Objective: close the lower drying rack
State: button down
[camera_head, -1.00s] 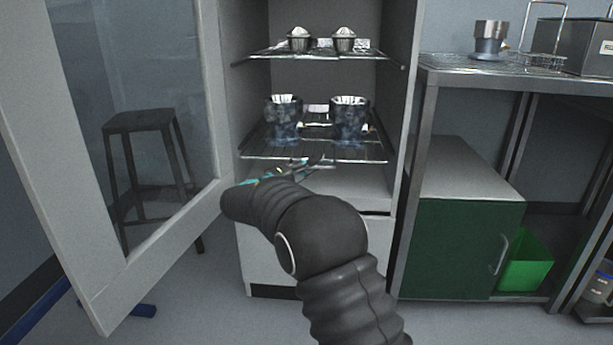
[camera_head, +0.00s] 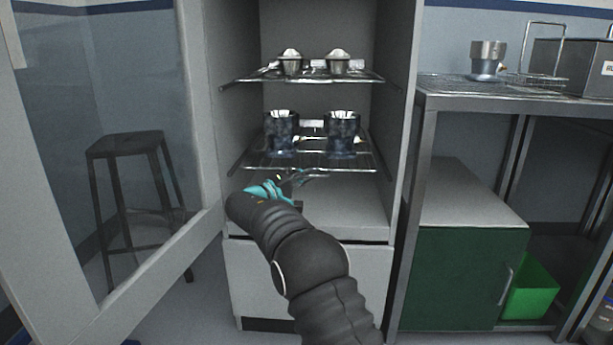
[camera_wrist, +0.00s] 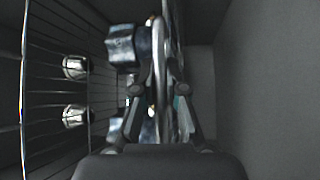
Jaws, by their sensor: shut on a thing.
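The lower drying rack (camera_head: 310,161) is a wire shelf in the open cabinet, with its front edge near the cabinet's front. Two dark, mottled blue-grey housings (camera_head: 281,134) (camera_head: 342,134) stand upright on it. My gripper (camera_head: 297,178) is at the rack's front edge, left of its middle. In the wrist view, the fingers of my gripper (camera_wrist: 158,92) are shut on the rack's front rail (camera_wrist: 159,55), which runs between them. The rack shows nearly edge-on there, and one housing (camera_wrist: 122,46) shows beside it. The exact finger contact is dark and partly hidden.
The upper rack (camera_head: 310,75) holds two small silver housings (camera_head: 291,62) (camera_head: 338,62). The glass cabinet door (camera_head: 150,270) stands open at the left, with a dark stool (camera_head: 125,145) seen through it. A metal bench (camera_head: 440,103) stands close at the right.

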jog(key=shift+w, duration=0.1)
jog(key=c, duration=1.2)
grip_release()
jog(key=shift+d, duration=0.15)
jog(key=shift+a, duration=0.2)
jog(key=shift+a, duration=0.15)
jog(key=v, duration=0.7)
jog(key=shift+s, duration=0.2)
jog(key=shift+f, duration=0.1)
